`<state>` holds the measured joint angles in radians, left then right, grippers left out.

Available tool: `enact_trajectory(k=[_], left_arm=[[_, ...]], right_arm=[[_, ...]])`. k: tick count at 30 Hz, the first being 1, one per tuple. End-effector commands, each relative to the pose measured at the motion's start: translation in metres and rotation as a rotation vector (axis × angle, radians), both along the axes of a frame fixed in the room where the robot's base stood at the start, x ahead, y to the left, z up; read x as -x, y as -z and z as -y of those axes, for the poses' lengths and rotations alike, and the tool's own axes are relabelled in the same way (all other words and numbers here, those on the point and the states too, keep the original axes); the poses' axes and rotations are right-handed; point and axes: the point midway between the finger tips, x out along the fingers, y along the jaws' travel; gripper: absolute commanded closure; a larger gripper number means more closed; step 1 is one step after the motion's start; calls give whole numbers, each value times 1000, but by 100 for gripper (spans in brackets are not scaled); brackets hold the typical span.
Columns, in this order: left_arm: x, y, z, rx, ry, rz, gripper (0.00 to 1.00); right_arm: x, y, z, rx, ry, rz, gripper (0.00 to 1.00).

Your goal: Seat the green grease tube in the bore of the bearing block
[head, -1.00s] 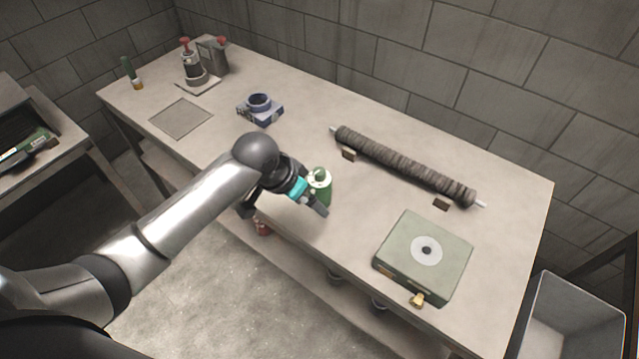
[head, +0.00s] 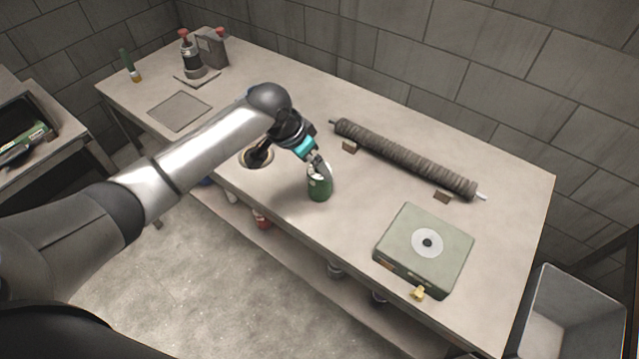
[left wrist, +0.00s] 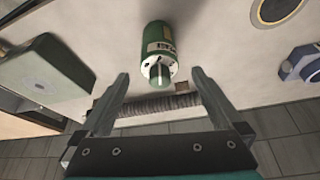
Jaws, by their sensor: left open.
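The green grease tube (head: 319,190) stands on the table near its front edge. In the left wrist view the tube (left wrist: 157,40) shows its white top and green cap facing my gripper. My left gripper (head: 319,164) is open just above and behind the tube's top. In the left wrist view the open fingers (left wrist: 161,76) lie on either side of the cap, with gaps. The blue bearing block (left wrist: 303,63) with its ring-shaped bore shows at the right edge of the left wrist view; my arm hides it in the head view. My right gripper is not in view.
A round hole (head: 244,158) in the table lies left of the tube. A dark ribbed roller (head: 405,158) lies toward the back. A green-grey box (head: 398,251) with a white disc stands at right. A flat plate (head: 180,110) lies at left. Table between tube and roller is clear.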

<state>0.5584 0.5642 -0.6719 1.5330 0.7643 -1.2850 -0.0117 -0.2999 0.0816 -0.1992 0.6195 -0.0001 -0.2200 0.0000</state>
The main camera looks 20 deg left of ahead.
Motion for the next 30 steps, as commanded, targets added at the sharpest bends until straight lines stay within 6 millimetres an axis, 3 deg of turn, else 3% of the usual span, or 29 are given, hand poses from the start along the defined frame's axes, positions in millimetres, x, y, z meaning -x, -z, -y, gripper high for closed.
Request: enact_trajectory(k=[5,15,25,30], left_arm=[[-3,9,3,1,0,1,0],[-14,50,10,1,-1,2,0],[-16,54,11,0,1,2,0],[-16,54,11,0,0,2,18]], right_arm=[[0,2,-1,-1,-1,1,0],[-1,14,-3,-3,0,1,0],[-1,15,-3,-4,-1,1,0],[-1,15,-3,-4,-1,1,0]])
